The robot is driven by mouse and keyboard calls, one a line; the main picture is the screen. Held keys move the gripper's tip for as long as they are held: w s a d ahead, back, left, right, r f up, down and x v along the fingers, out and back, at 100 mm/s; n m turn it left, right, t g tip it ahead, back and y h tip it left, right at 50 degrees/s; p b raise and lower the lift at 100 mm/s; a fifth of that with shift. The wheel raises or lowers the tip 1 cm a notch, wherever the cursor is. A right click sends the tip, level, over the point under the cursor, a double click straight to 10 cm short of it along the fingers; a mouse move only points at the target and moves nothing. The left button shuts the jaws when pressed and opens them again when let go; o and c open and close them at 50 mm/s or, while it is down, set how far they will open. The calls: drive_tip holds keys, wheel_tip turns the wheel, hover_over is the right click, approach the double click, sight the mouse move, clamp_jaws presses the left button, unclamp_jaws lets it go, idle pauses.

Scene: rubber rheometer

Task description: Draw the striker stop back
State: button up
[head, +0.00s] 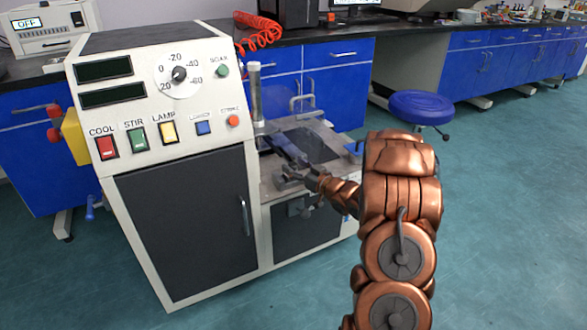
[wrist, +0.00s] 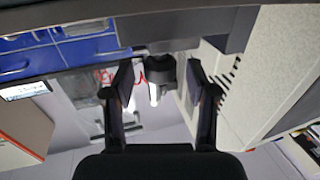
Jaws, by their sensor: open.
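A dark round knob (wrist: 161,68), which looks like the striker stop, shows in the wrist view under a grey bar. My gripper (wrist: 160,78) is open, with one finger on each side of the knob and a visible gap to both. In the head view my gripper (head: 284,173) is at the low work deck (head: 318,142) on the right of the rheometer (head: 165,100). The knob cannot be made out in the head view; my gripper and the deck parts are in the way.
The rheometer's panel has several coloured buttons and a dial (head: 179,75). A blue stool (head: 420,106) stands behind my arm. Blue cabinets (head: 335,75) line the back. The floor at the right is clear.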

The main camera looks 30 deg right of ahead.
drive_tip(key=shift+w+a, duration=0.1)
drive_tip(key=shift+w, duration=0.4)
clamp_jaws()
idle(0.4)
